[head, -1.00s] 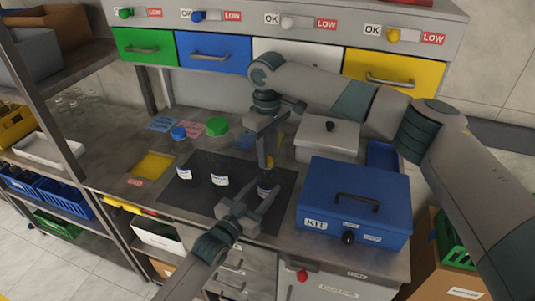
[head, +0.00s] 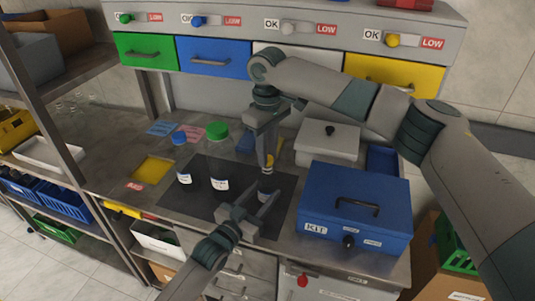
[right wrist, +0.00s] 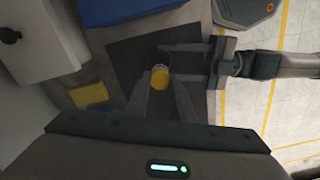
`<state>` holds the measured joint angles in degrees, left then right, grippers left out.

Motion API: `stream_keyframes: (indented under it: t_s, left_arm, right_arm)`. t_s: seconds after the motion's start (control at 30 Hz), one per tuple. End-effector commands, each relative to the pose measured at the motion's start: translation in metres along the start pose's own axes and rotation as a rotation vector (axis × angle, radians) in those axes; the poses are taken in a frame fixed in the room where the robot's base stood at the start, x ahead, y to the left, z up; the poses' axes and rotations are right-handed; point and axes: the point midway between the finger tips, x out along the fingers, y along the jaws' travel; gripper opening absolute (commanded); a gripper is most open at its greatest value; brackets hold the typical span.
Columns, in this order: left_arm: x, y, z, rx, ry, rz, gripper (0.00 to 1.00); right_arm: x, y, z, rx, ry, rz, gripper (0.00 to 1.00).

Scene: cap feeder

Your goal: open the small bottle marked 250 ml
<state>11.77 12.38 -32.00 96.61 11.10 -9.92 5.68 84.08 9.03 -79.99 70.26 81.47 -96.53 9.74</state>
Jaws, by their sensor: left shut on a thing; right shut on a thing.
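A small bottle with a yellow cap stands upright on the dark mat (head: 200,203). Its dark body (head: 266,186) shows in the head view, and its yellow cap (right wrist: 160,77) shows in the right wrist view. My left gripper (head: 260,197) comes in low from the front and is shut on the bottle's body. My right gripper (head: 268,164) points down from above and is shut at the yellow cap. The fingers hide much of the bottle, and I cannot read its label. A blue-capped bottle (head: 183,168) and a larger green-capped bottle (head: 219,165) stand to the left.
A blue kit box (head: 325,205) stands close on the right, with a grey lidded box (head: 327,143) behind it. A yellow pad (head: 153,169) lies on the left. Coloured drawers (head: 214,56) line the back. The mat's front left part is clear.

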Motion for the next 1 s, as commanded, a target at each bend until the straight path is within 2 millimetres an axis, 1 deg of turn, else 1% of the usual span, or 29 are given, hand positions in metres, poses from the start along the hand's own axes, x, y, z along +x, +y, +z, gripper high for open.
stream_keyframes:
  t_s: [0.37,0.7,0.83,1.0]
  left_arm:
    - [0.0,0.0,0.0,0.0,0.0,0.0,0.0]
    - [0.0,0.0,0.0,0.0,0.0,0.0,0.0]
    - [0.0,0.0,0.0,0.0,0.0,0.0,0.0]
    - [0.0,0.0,0.0,0.0,0.0,0.0,0.0]
  right_arm:
    - [-0.003,0.0,0.0,0.0,0.0,0.0,0.0]
    - [-0.034,0.0,0.0,0.0,0.001,0.001,0.0]
    - [-0.04,0.0,0.0,0.0,-0.001,0.0,0.0]
    - [-0.04,0.0,0.0,0.0,-0.001,0.0,0.0]
